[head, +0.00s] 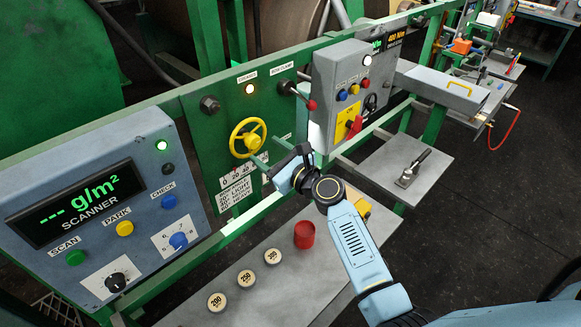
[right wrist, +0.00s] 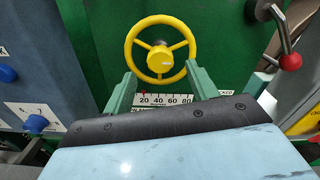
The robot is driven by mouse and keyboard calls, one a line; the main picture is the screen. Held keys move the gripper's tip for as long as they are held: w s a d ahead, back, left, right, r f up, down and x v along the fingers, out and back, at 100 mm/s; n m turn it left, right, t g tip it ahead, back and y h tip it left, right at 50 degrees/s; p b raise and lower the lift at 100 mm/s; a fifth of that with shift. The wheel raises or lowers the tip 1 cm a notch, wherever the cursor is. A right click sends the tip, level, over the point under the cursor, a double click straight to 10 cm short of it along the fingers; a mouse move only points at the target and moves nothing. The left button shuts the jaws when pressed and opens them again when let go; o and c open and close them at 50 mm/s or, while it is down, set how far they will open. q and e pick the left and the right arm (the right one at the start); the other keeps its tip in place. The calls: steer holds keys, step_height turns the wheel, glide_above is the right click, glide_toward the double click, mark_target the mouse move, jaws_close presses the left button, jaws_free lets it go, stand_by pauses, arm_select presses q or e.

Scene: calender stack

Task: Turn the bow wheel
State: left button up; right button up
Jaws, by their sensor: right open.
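The yellow three-spoke bow wheel (head: 247,138) is mounted on the green panel (head: 205,135). It also shows in the right wrist view (right wrist: 160,52), with a hub at its centre. My right gripper (head: 264,149) is open, with its two green fingers pointing at the wheel. In the right wrist view the fingers (right wrist: 158,68) stand at the lower left and lower right of the wheel, with nothing between them but the view of the hub. I cannot tell whether either finger touches the rim. A white scale (right wrist: 163,99) below the wheel has a small red mark near 20. My left gripper is not in view.
A blue scanner box (head: 90,205) stands left of the wheel. A red-knobbed lever (head: 310,104) and a grey control box (head: 340,75) are at its right. Below, a grey shelf (head: 265,300) holds round weights (head: 247,278) and a red cup (head: 304,235).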

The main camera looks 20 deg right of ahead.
steer(key=v, duration=0.8)
steer(key=shift+s, duration=0.3)
